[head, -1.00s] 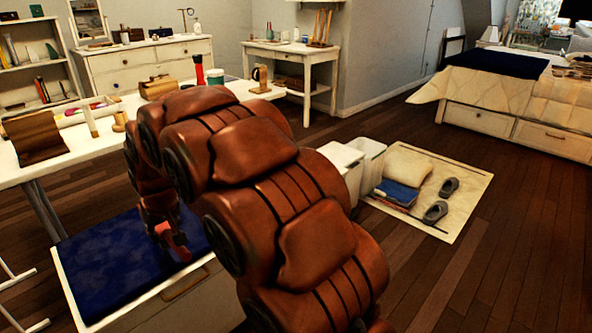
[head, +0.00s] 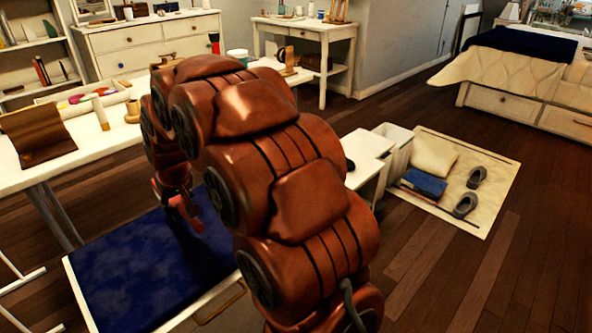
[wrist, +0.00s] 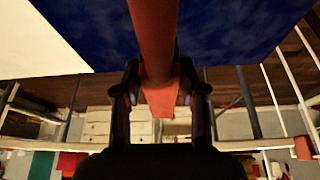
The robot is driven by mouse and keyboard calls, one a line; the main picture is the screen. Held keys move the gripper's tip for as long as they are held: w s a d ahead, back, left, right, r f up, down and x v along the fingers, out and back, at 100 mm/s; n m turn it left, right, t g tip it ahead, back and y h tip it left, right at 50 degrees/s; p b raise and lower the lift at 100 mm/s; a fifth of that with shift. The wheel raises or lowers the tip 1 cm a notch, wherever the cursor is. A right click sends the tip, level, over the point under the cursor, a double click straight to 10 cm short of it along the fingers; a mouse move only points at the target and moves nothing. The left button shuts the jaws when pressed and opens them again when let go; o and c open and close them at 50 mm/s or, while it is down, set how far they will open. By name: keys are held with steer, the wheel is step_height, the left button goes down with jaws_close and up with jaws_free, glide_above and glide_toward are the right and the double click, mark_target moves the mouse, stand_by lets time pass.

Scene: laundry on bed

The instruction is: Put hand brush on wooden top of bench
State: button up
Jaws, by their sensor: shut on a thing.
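The hand brush (wrist: 156,40) shows as a long orange-red bar in the wrist view. My gripper (wrist: 160,88) is shut on it, with one dark finger on each side. The brush's far end runs out of the wrist picture, and no bristles can be made out. In the head view, red parts at the arm's end hang over a low bench (head: 140,275) with a dark blue top and pale edges. That top also shows in the wrist view (wrist: 245,30). My arm hides part of the bench, and I cannot tell the gap between brush and top.
A long white table (head: 85,155) with a brown cloth and small items stands behind the bench. White bins (head: 397,148) and a pale mat (head: 495,200) with slippers lie to the right. Dark wooden floor (head: 440,275) is free at the lower right.

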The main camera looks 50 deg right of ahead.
steer(key=s+d+f+m+b, duration=0.1)
steer(key=s+d+f, duration=0.3)
steer(key=d, duration=0.5)
steer(key=s+d+f+m+h, duration=0.1)
steer(key=s+d+f+m, duration=0.1)
steer(key=s+d, duration=0.5)
steer(key=s+d+f+m+b, duration=0.1)
steer(key=s+d+f, duration=0.3)
steer(key=d, duration=0.6)
steer(key=w+d+b, duration=0.1)
steer(key=w+d, duration=0.2)
steer(key=w+d+b, duration=0.1)
steer(key=w+d, duration=0.2)
steer(key=w+d+f+b, duration=0.1)
steer(key=w+d, duration=0.3)
steer(key=shift+w+d+r+b, duration=0.1)
steer(key=shift+w+d+b, duration=0.2)
steer(key=shift+w+d, duration=0.15)
steer(key=shift+f+b, duration=0.9)
steer(key=shift+f, duration=1)
steer(key=shift+r, duration=0.1)
steer(key=o, duration=1.1)
